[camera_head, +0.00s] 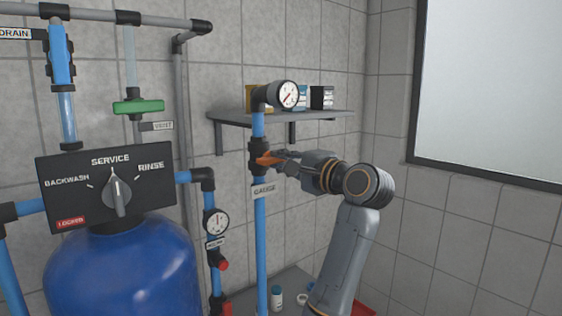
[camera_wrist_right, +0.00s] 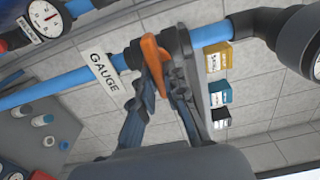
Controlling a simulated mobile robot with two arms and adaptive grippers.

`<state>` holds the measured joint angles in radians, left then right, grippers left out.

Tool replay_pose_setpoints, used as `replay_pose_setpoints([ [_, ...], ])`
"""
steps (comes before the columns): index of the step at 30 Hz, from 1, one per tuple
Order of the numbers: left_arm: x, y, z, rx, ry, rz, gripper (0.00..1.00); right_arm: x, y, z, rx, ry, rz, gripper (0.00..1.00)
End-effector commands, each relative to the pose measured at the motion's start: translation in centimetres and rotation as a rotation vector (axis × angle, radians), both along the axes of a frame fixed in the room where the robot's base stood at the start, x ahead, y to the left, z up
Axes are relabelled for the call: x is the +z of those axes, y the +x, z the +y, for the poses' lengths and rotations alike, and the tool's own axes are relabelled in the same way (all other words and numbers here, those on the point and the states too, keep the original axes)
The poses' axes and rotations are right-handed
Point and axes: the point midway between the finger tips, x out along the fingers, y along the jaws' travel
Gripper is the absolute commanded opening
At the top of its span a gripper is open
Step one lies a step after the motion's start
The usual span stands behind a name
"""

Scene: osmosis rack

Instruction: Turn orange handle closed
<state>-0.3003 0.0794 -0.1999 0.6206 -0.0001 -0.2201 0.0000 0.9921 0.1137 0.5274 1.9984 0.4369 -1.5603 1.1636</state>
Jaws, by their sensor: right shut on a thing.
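The orange handle (camera_head: 268,158) sits on a black valve on the vertical blue pipe (camera_head: 262,220), above the GAUGE label (camera_head: 264,190). My right gripper (camera_head: 280,160) reaches it from the right and is shut on it. In the right wrist view the orange handle (camera_wrist_right: 154,62) lies between the two dark fingers of my right gripper (camera_wrist_right: 165,75). The handle sticks out from the pipe toward the gripper, and part of it is hidden by the fingers. My left gripper is not in view.
A round gauge (camera_head: 288,95) tops the pipe. A shelf (camera_head: 290,117) with small boxes is behind it. A blue tank (camera_head: 120,270) with a black SERVICE dial panel (camera_head: 80,200) stands at the left. A green handle (camera_head: 138,107) is above. The right wall is clear below the window.

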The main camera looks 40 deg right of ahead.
Motion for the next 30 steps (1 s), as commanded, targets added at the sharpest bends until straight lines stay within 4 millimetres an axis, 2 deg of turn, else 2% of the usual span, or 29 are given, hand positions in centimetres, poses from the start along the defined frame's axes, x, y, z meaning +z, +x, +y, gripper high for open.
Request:
replay_pose_setpoints([
  [7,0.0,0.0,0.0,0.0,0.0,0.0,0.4,0.0,0.0,-0.1,-0.001,0.003,0.0,0.0],
  [8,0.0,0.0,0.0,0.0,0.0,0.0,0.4,0.0,0.0,-0.1,-0.001,0.003,0.001,0.14],
  [11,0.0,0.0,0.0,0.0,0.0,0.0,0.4,0.0,0.0,0.0,-0.001,0.002,0.001,0.34],
  [23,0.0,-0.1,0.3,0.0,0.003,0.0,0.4,0.0,-0.6,-0.1,-0.001,0.0,0.001,0.35],
  [26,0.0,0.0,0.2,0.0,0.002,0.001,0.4,0.0,-1.9,-0.2,-0.002,-0.002,-0.001,0.35],
  [30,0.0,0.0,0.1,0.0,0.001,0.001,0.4,0.0,-4.9,-0.5,-0.004,-0.002,-0.003,0.35],
])
